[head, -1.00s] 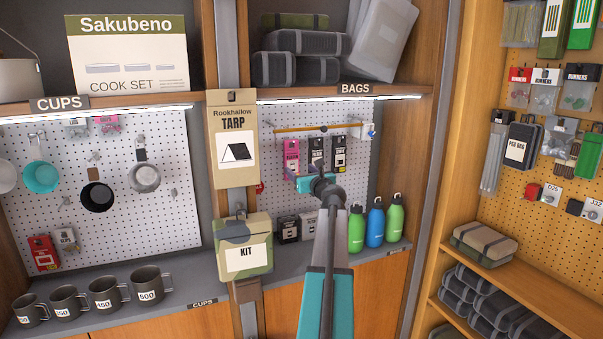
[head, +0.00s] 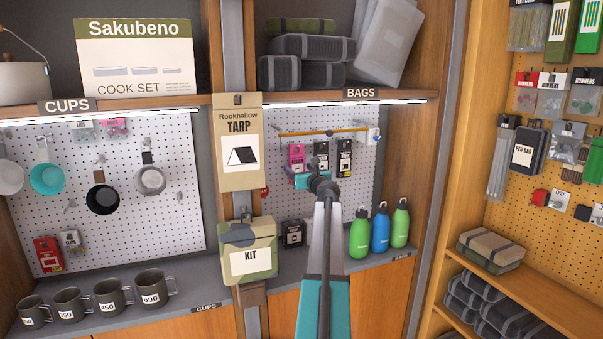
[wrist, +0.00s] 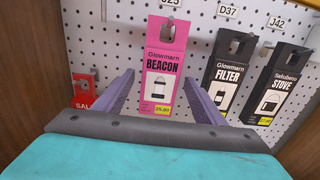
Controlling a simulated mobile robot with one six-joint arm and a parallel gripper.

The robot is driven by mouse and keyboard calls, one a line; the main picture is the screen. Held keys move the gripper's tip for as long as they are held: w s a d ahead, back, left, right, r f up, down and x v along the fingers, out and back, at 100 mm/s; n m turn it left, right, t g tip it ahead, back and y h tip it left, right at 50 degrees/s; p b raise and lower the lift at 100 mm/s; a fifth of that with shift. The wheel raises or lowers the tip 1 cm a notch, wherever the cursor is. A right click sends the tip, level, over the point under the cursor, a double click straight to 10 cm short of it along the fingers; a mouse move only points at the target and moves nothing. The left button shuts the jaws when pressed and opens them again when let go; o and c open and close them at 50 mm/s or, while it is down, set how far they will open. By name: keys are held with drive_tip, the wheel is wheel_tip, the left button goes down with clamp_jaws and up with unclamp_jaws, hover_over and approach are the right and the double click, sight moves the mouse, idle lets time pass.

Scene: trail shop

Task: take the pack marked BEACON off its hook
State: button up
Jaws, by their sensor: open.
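The pink pack marked BEACON (wrist: 165,65) hangs on a hook at the top of a white pegboard in the wrist view. It also shows in the head view (head: 297,157), small and partly hidden lower down by my arm. My gripper (wrist: 163,85) is open, with one purple finger on each side of the pack. The fingers appear apart from the pack, and its lower end shows between them. I cannot tell how far the fingertips are from the board. In the head view my gripper (head: 308,180) is small at the pegboard.
A black FILTER pack (wrist: 228,75) hangs just right of the right finger, and a black STOVE pack (wrist: 277,85) hangs beyond it. A red SALE pack (wrist: 86,88) is at the left. Bottles (head: 380,231) stand on the shelf below. A TARP pack (head: 239,175) hangs left of my arm.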

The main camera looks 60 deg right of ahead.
sight(298, 164)
drive_tip(key=shift+x, duration=1.8)
drive_tip(key=shift+s+p, duration=0.1)
drive_tip(key=shift+p, duration=0.3)
drive_tip(key=c, duration=0.9)
drive_tip(key=shift+c, duration=0.2)
drive_tip(key=shift+r+p, duration=0.7)
drive_tip(key=shift+s, duration=0.15)
drive_tip(key=shift+s+a, duration=0.4)
drive_tip(key=shift+s+a, duration=0.15)
drive_tip(key=shift+a, duration=0.05)
